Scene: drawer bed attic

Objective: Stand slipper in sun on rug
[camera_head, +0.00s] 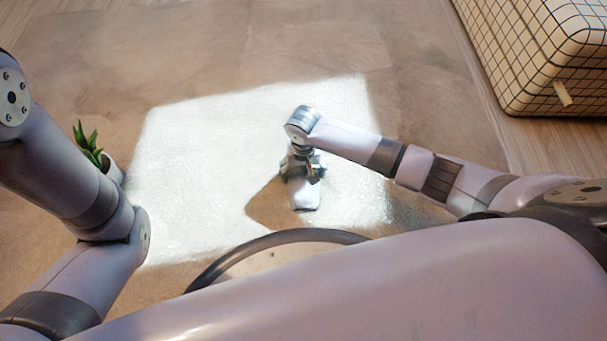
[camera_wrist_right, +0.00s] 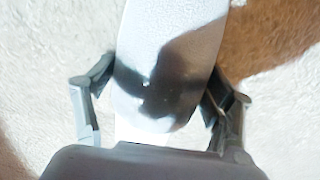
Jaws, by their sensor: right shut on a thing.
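The slipper (camera_head: 304,194) is pale and lies in the bright sun patch (camera_head: 200,160) on the brown rug (camera_head: 230,50), directly below my right wrist. My right gripper (camera_head: 302,170) is over it, with its fingers at the slipper's sides. In the right wrist view the slipper (camera_wrist_right: 165,60) runs up between the two dark fingers of the right gripper (camera_wrist_right: 158,100), which is shut on it. A shadow crosses part of the slipper. Whether it touches the rug is hard to tell. My left arm is at the left edge, but its gripper is out of view.
A green potted plant (camera_head: 90,145) stands on the rug at the left, close beside my left arm. A checkered cushioned block (camera_head: 540,55) stands at the upper right on the wooden floor (camera_head: 530,145). The sun patch around the slipper is otherwise clear.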

